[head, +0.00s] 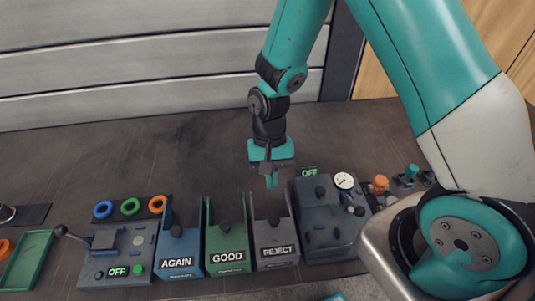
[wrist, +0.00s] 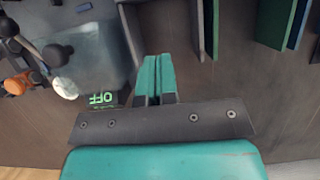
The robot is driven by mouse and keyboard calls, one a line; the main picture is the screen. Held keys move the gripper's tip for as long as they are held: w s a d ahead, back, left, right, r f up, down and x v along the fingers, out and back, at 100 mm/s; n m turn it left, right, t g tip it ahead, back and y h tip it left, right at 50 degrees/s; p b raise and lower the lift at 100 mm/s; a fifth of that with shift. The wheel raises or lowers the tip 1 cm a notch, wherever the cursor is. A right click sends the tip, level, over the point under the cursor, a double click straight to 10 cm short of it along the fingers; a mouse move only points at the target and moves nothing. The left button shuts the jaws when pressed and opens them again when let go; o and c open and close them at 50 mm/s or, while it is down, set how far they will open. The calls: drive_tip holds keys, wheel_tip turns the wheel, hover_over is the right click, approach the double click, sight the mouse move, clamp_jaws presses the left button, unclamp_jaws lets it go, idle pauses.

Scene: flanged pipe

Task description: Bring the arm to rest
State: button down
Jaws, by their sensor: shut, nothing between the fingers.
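My arm is teal and black and reaches down over the dark bench from the upper right in the head view. My gripper (head: 272,180) points down just behind the REJECT bin (head: 275,232) and the grey machine beside it. In the wrist view my gripper (wrist: 154,75) has its two teal fingers together, with nothing seen between them. The fingertips look apart from the bins and the machine.
The AGAIN bin (head: 176,246) and GOOD bin (head: 227,246) stand left of REJECT. A grey machine (head: 325,222) with gauge (head: 344,180) stands right. A lever box (head: 118,258), coloured rings (head: 130,206) and green tray (head: 27,262) lie left. The bench behind is clear.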

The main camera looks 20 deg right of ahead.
wheel_tip(320, 180, up, 16)
drive_tip(key=s+a+r+n+t+y, duration=0.1)
drive_tip(key=s+a+n+t, duration=0.15)
drive_tip(key=n, duration=0.25)
drive_tip(key=s+a+r+n+t+y, duration=0.1)
drive_tip(key=s+r+n, duration=0.4)
drive_tip(key=s, duration=0.4)
drive_tip(key=shift+s+a+r+n+t+y+b, duration=0.2)
drive_tip(key=shift+s+r+n+t+y+b, duration=0.2)
drive_tip(key=shift+r, duration=0.4)
